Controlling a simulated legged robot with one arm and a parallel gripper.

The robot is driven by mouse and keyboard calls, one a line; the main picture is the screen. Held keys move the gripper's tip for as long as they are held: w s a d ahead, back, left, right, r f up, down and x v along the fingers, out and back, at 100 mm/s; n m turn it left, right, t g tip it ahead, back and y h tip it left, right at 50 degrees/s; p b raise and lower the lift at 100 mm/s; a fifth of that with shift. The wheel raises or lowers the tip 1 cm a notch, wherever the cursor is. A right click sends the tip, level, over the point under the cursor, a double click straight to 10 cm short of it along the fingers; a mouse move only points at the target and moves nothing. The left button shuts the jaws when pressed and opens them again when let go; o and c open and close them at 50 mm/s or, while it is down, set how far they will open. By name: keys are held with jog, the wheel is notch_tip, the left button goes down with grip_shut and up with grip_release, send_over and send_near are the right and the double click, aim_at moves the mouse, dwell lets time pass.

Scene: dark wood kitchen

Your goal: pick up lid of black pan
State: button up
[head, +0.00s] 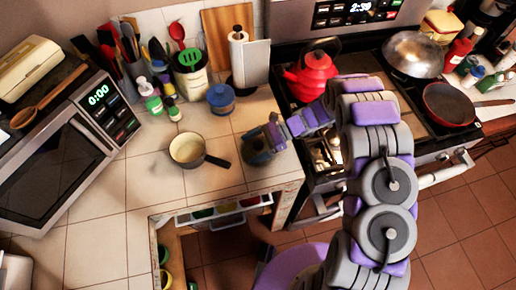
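A small pan (187,148) with a pale inside and a dark handle stands uncovered on the tiled counter. To its right, near the counter's front corner, is a dark round thing (256,153) that may be the lid. My gripper (262,140) is at this dark thing, to the right of the pan's handle and apart from the pan. My gripper and the dark thing overlap in the picture. I cannot tell whether the fingers are shut on it, or whether it rests on the counter.
A red kettle (311,76) is on the stove at right. A microwave (65,150) stands at left. Bare counter (150,180) lies left of the pan. An open drawer (225,212) is below.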

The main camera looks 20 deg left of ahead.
jog(key=shift+s+d+f, duration=0.1)
jog(key=c, duration=1.6)
jog(key=shift+o, duration=0.2)
